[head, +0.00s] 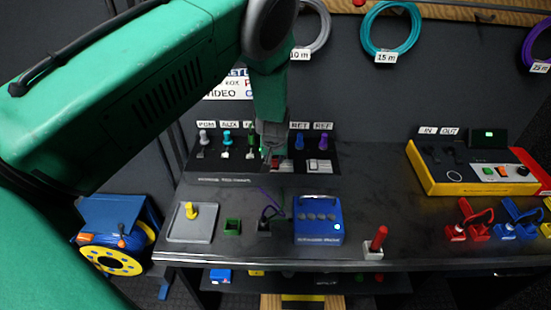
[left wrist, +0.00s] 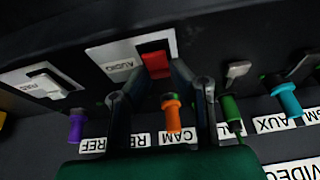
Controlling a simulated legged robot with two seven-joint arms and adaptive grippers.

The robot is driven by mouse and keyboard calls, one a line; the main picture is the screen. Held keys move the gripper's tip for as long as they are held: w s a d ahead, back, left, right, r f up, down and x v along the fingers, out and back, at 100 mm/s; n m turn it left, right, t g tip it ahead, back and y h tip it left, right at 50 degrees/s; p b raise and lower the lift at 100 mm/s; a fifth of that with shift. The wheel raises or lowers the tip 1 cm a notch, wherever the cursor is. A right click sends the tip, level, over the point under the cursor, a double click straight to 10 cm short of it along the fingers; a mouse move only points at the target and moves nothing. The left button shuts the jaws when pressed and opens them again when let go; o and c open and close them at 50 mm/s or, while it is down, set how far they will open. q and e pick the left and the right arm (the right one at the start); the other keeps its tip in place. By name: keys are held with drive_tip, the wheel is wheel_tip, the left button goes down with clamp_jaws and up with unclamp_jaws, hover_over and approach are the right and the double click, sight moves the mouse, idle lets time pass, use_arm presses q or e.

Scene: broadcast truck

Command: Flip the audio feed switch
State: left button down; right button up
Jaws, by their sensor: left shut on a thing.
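The audio feed switch is a red rocker on a white plate marked AUDIO in the left wrist view (left wrist: 155,63); in the head view the red switch (head: 274,163) shows at the foot of the rear panel (head: 235,178). My left gripper (left wrist: 162,78) reaches down to it, with one finger on each side and the tips shut on the red part. In the head view my left gripper (head: 271,140) hides part of the panel around the switch. My right gripper is in neither view.
An orange plug (left wrist: 171,115) sits between the finger bases. A purple plug (left wrist: 76,125) and a green plug (left wrist: 231,108) are close by. A white switch (head: 320,166) is right of the red one. A blue box (head: 318,220) stands on the desk in front.

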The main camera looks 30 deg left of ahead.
use_arm(q)
drive_tip(key=shift+s+f, duration=0.1)
drive_tip(key=shift+s+d+f+t+y+b, duration=0.2)
drive_tip(key=shift+d+t+y+b, duration=0.2)
drive_tip(key=shift+t+y+b, duration=0.45)
drive_tip(key=shift+s+a+r+t, duration=0.1)
drive_tip(key=shift+s+a+t, duration=0.05)
drive_tip(key=shift+t, duration=0.6)
drive_tip(key=c, duration=1.4)
unclamp_jaws()
drive_tip(key=shift+c, duration=0.2)
drive_tip(key=shift+r+y, duration=0.15)
drive_tip(key=shift+y, duration=0.1)
